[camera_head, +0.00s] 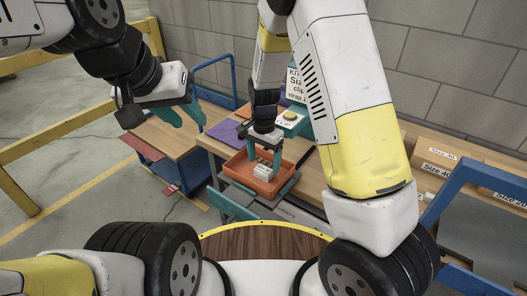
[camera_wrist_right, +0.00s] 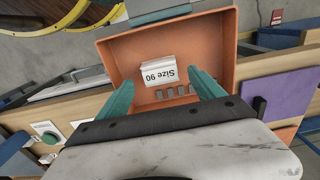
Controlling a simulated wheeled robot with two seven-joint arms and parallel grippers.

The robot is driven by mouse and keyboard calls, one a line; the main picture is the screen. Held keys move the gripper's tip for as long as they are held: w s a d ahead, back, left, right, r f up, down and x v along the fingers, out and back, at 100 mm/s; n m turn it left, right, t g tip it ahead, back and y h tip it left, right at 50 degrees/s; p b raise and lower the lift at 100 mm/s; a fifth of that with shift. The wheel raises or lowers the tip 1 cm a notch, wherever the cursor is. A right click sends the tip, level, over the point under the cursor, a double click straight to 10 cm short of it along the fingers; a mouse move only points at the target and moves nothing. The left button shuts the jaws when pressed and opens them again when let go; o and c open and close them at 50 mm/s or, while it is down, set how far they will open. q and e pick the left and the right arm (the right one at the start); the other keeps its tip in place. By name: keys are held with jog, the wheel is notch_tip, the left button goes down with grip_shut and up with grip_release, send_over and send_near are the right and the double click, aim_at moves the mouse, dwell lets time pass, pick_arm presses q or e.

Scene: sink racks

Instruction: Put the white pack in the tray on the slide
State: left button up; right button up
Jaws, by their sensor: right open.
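The white pack (camera_wrist_right: 158,72), labelled "Size 90", sits inside the orange tray (camera_wrist_right: 119,53). In the head view, the pack (camera_head: 263,172) and tray (camera_head: 279,190) are at the near edge of the workbench, at centre. My right gripper (camera_head: 265,150) points down over the tray. In the right wrist view, its teal fingers (camera_wrist_right: 165,88) are spread to either side of the pack, with gaps, holding nothing. Whether the pack touches the tray floor is hard to tell. My left gripper (camera_head: 181,113) is at upper left, away from the tray, its fingers apart and empty.
Boxes labelled "Size" (camera_head: 440,153) are at far right. A blue-handled cart (camera_head: 172,139) stands left.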

notch_tip(320, 180, up, 8)
notch_tip(320, 180, up, 15)
jog(key=n+t+y, duration=0.3)
jog(key=n, duration=0.1)
send_over(264, 170)
jog(key=s+d, duration=0.8)
jog(key=s+d+r+n+t, duration=0.1)
jog(key=s+d+r+n, duration=0.1)
jog(key=s, duration=0.3)
jog(key=s+d+r+n+t, duration=0.1)
jog(key=s+d+r+t, duration=0.1)
jog(key=s, duration=0.4)
jog(key=shift+d+r+n+h, duration=0.4)
jog(key=shift+d+r, duration=0.3)
jog(key=shift+r, duration=0.05)
